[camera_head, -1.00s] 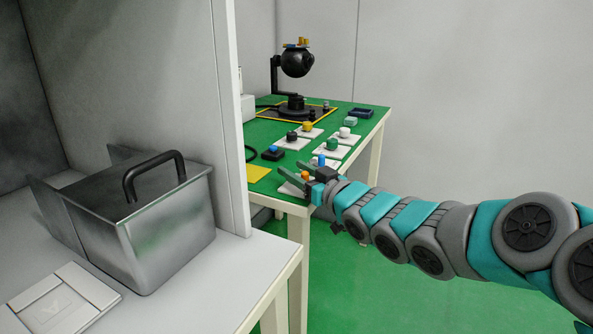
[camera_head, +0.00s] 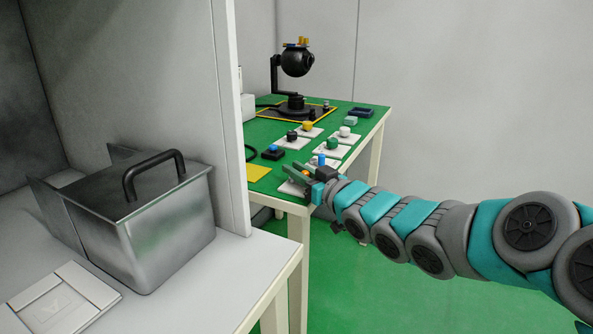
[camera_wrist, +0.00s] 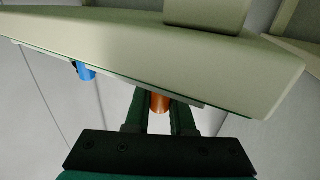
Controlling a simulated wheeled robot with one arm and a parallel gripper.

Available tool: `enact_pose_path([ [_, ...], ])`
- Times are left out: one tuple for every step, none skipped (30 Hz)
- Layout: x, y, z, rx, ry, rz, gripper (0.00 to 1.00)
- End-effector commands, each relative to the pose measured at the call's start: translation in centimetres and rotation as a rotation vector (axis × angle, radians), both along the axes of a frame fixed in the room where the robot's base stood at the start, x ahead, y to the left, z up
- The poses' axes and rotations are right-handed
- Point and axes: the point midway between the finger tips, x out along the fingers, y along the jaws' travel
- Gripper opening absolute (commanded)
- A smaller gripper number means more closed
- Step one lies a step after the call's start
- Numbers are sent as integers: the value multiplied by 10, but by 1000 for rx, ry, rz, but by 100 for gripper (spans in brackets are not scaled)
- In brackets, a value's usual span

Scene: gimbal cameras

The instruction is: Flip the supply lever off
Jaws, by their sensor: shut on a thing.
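My gripper (camera_head: 299,176) is at the near front edge of the green table in the head view. In the wrist view my gripper (camera_wrist: 158,108) has its two dark green fingers on either side of an orange cylindrical piece (camera_wrist: 159,103), shut on it. This piece looks like a lever or knob; its far end is hidden behind a pale slab. A blue knob (camera_wrist: 86,72) sticks out to the left in the wrist view, apart from the fingers. The blue knob (camera_head: 321,160) also shows just beyond my gripper in the head view. I cannot read any supply label.
The green table (camera_head: 352,125) carries several plates with coloured knobs and a black gimbal camera (camera_head: 297,63) at the back. A white partition (camera_head: 229,120) stands to the left. A metal box (camera_head: 150,230) sits on the white bench in front.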

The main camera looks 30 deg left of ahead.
Motion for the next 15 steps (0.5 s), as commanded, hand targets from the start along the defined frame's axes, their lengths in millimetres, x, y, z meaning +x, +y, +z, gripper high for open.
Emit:
enact_pose_path([
  [0, 0, -2, 1, -1, -5, 0],
  [0, 0, -3, 1, -3, -9, 0],
  [0, 0, -4, 1, -5, -17, 0],
  [0, 0, -5, 0, -7, -25, 0],
  [0, 0, -5, 1, -7, -34, 0],
  [0, 0, -6, 2, -7, -46, 0],
  [0, 0, -6, 1, -7, -56, 0],
  [0, 0, -6, 1, -8, -66, 0],
  [0, 0, -6, 1, -9, -79, 0],
  [0, 0, -6, 1, -8, -89, 0],
  [0, 0, -6, 1, -7, -99, 0],
  [0, -1, -7, 2, -6, -113, 0],
  [0, -1, -7, 0, -7, -123, 0],
  [0, -1, -7, 0, -8, -133, 0],
  [0, -1, -7, 0, -6, -147, 0],
])
